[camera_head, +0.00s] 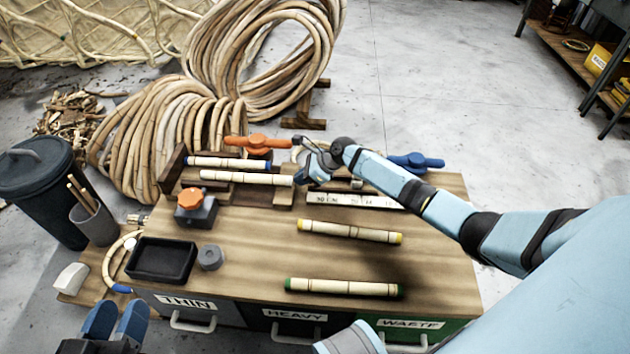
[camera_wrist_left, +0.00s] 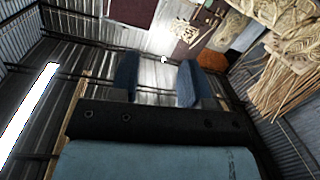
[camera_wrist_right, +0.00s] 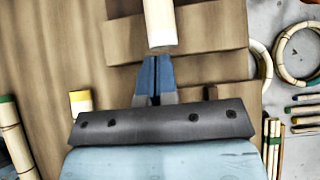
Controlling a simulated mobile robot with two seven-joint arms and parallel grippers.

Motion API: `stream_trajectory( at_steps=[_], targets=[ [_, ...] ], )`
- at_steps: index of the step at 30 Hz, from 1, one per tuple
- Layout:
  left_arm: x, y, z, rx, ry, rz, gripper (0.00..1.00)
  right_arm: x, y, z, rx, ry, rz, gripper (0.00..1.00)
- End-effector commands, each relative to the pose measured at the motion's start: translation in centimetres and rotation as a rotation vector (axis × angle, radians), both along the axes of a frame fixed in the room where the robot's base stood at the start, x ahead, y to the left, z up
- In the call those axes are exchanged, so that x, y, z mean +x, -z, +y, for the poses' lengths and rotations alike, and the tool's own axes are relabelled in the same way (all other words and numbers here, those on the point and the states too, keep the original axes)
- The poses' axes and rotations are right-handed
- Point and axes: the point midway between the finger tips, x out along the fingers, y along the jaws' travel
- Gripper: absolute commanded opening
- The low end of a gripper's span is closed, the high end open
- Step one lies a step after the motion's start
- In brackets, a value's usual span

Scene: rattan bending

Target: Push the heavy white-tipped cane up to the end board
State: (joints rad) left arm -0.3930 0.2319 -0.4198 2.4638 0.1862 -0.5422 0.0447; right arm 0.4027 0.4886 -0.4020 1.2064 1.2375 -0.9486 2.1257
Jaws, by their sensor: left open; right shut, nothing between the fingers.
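The white-tipped cane (camera_head: 247,178) lies left to right on the bench's rear wooden rack, in front of a blue-tipped cane (camera_head: 228,162). The dark end board (camera_head: 174,168) stands at the rack's left; a gap shows between it and the white-tipped cane's left end. My right gripper (camera_head: 300,174) is shut and empty at that cane's right end. In the right wrist view the shut fingertips (camera_wrist_right: 155,60) are right at the white end (camera_wrist_right: 161,42); I cannot tell if they touch. My left gripper (camera_head: 116,318) is open and empty at lower left, away from the bench; its fingers (camera_wrist_left: 157,80) face the shed wall.
A yellow-tipped cane (camera_head: 350,231) and a green-tipped cane (camera_head: 345,287) lie on the open benchtop. An orange-knobbed block (camera_head: 196,207), a black tray (camera_head: 162,260) and an orange clamp (camera_head: 257,141) are near the rack. A blue clamp (camera_head: 415,161) is at the back right.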

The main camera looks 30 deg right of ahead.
Motion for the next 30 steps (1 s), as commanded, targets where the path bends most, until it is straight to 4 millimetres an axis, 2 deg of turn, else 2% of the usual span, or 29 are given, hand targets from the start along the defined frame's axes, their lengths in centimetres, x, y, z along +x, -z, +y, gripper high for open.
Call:
stream_trajectory(
  at_steps=[14,23,30],
  targets=[
    [0.2,-0.1,0.1,0.013,0.0,-0.02,0.43,0.5,-0.1,0.6,0.0,0.001,0.0,0.0],
    [0.2,-3.3,0.7,-0.017,-0.05,-0.049,0.43,1.9,-1.5,0.6,-0.001,0.016,-0.011,0.0],
    [0.0,-6.1,1.3,-0.044,-0.102,-0.084,0.43,2.6,-1.3,1.8,0.0,0.014,-0.007,0.0]
  ],
)
